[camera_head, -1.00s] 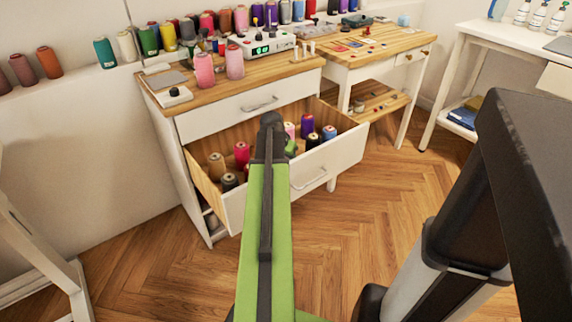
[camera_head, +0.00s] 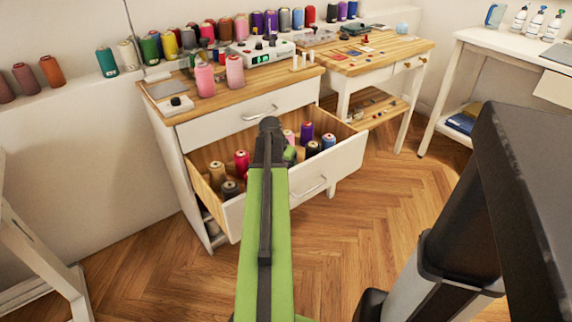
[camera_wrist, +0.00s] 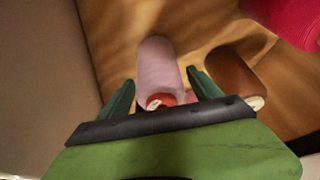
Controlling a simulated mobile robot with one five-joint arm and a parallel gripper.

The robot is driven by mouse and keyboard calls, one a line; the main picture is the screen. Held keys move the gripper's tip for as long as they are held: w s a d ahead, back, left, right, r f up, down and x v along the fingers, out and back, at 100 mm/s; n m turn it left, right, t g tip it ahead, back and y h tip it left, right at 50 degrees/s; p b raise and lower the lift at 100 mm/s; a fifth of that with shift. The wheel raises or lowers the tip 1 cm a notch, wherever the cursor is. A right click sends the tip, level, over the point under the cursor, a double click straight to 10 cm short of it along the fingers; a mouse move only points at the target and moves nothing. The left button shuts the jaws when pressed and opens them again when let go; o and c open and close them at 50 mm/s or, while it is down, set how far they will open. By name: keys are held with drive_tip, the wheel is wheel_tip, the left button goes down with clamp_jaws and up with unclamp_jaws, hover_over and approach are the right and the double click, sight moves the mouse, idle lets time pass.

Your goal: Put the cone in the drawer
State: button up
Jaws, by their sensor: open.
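The open drawer (camera_head: 335,165) of the white cabinet holds several upright thread cones, among them a red cone (camera_head: 242,162), a tan cone (camera_head: 217,174) and a purple cone (camera_head: 307,132). My gripper (camera_wrist: 160,80) is over the drawer; in the head view my arm hides its fingertips. In the wrist view its two dark green fingers are open, one on each side of a pale pink cone (camera_wrist: 157,62). I cannot tell whether they touch it. A brown cone (camera_wrist: 232,72) is just right of the right finger, and a crimson cone (camera_wrist: 290,18) is at the upper right.
Two pink cones (camera_head: 205,80) stand on the cabinet's wooden top (camera_head: 255,84). A wooden side table (camera_head: 385,55) is behind to the right, and a shelf along the wall holds many cones. The wood floor (camera_head: 385,215) right of the drawer is clear.

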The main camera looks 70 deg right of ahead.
drive_tip(key=p+v, duration=0.8)
drive_tip(key=v, duration=0.2)
drive_tip(key=shift+d+r, duration=0.1)
